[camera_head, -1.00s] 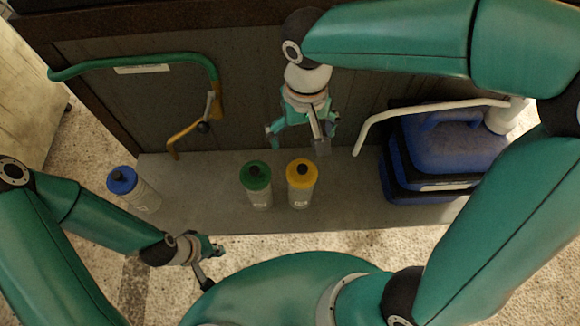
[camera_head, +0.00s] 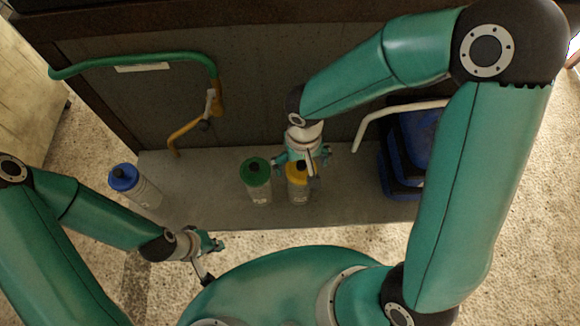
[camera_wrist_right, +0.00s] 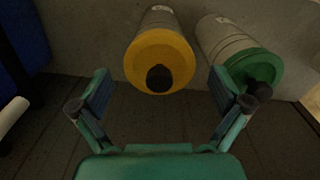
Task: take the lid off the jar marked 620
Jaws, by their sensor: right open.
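Three pale jars stand on the grey shelf: one with a yellow lid (camera_head: 296,169), one with a green lid (camera_head: 255,171) and one with a blue lid (camera_head: 124,178). Their markings are too small to read, so I cannot tell which is 620. My right gripper (camera_head: 303,167) is open and empty over the yellow-lidded jar, partly hiding it. In the right wrist view the yellow lid (camera_wrist_right: 160,58), with its black knob, lies centred ahead of the spread fingers (camera_wrist_right: 160,85), apart from them. The green lid (camera_wrist_right: 254,72) is to the right. My left gripper (camera_head: 212,260) is open and empty, low in front of the shelf.
The grey shelf (camera_head: 220,215) is clear between the blue-lidded and green-lidded jars. A blue case (camera_head: 398,180) stands on the right, with a white bar (camera_head: 375,122) beside it. A green rail (camera_head: 130,62) with an orange lower end runs along the dark back panel.

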